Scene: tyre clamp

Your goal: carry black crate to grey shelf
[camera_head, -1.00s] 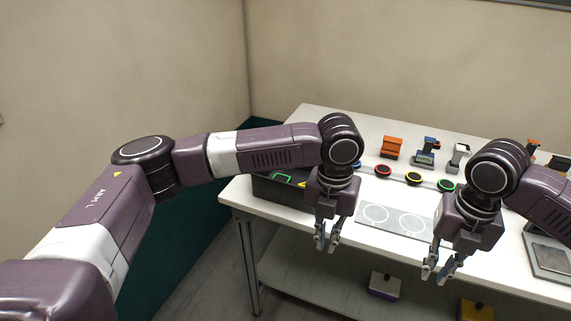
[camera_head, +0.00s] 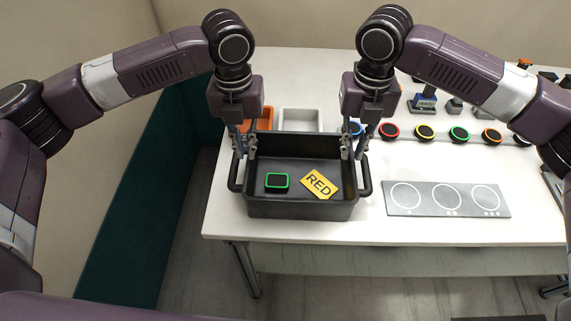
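The black crate (camera_head: 300,209) stands on the white table near its left front corner, with a handle on each side. Inside lie a black block with a green ring (camera_head: 277,181) and a yellow card reading RED (camera_head: 320,184). My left gripper (camera_head: 244,148) is at the rear of the crate's left side, close to the left handle, with its fingers parted. My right gripper (camera_head: 353,151) is at the rear of the right side, close to the right handle, fingers also parted. I cannot tell whether the fingers touch the crate. I do not make out a grey shelf.
The white table (camera_head: 400,230) carries a grey plate with rings (camera_head: 447,199) right of the crate. Coloured round discs (camera_head: 459,134) stand in a row behind. An orange bin (camera_head: 263,118) and a grey bin (camera_head: 300,120) are behind the crate. A teal panel (camera_head: 150,210) stands left; floor shows between.

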